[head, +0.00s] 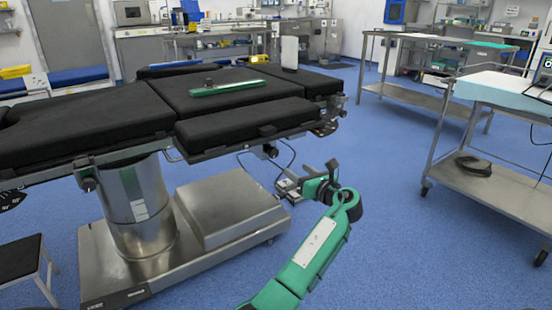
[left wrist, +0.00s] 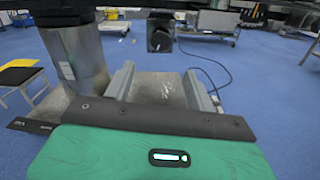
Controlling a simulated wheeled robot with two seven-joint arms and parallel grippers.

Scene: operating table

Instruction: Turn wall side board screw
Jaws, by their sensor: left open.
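A black screw knob (head: 270,151) hangs under the near edge of the operating table, below the narrow black side board (head: 248,122). In the left wrist view a black knob (left wrist: 159,36) shows ahead of my fingers, below the dark table edge. My left gripper (head: 286,186) is low and to the right of the table, a little below the knob in the head view. In the left wrist view my left gripper (left wrist: 160,82) has its two grey fingers wide apart with nothing between them. My right gripper is not in view.
A green board (head: 228,88) with a small dark knob lies on the table's black padding (head: 90,122). The steel column (head: 141,205) and base (head: 225,205) stand below. A steel trolley (head: 490,180) is at right. Blue floor between is clear; a thin cable hangs near the gripper.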

